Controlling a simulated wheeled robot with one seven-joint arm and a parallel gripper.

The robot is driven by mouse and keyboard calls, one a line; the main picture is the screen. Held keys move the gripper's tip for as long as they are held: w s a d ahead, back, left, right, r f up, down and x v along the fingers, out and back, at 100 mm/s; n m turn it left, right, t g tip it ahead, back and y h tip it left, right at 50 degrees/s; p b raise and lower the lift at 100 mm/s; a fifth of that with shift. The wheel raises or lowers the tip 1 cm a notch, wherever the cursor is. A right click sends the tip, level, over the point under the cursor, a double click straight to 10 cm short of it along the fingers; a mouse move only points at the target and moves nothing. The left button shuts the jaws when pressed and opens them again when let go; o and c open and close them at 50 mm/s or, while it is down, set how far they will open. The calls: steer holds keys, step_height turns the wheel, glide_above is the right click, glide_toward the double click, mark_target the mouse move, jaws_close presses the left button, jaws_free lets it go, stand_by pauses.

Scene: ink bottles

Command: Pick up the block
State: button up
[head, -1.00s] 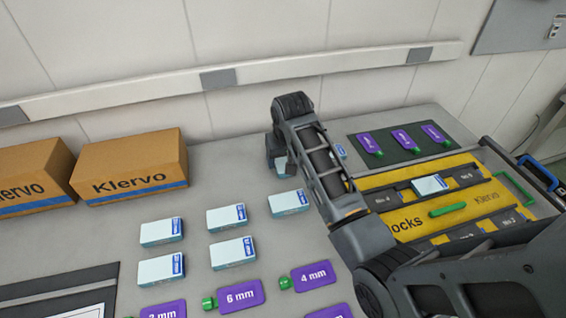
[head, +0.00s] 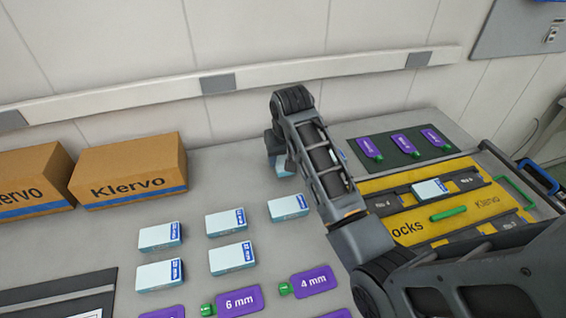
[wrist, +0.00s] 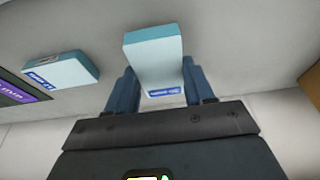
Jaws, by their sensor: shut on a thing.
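My gripper (wrist: 157,95) is shut on a pale blue-and-white block with a blue label (wrist: 153,62), which sits between its two dark fingers in the wrist view. In the head view the gripper (head: 277,152) is at the back middle of the grey table. Part of a block (head: 286,166) shows beside it there; the arm hides the rest. I cannot tell how high the held block is above the table. Several similar blocks stand to the left and front, such as one (head: 233,257) and another (head: 288,207).
Cardboard boxes (head: 128,168) stand at the back left. Purple tags (head: 239,300) lie in front, and more lie on a dark mat (head: 402,160) at the back right. A yellow tray (head: 470,217) holding a block is at the right. Another block (wrist: 60,70) lies left of the gripper.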

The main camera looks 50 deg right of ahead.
step_height(320, 180, up, 2)
steer(key=shift+w, duration=0.1)
steer(key=s+d+r+b, duration=0.1)
steer(key=s+d+r, duration=0.5)
steer(key=d, duration=0.3)
steer(key=shift+s+r+b, duration=0.35)
steer(key=shift+s+r, duration=0.05)
steer(key=shift+s, duration=0.5)
steer(key=shift+s+a, duration=0.1)
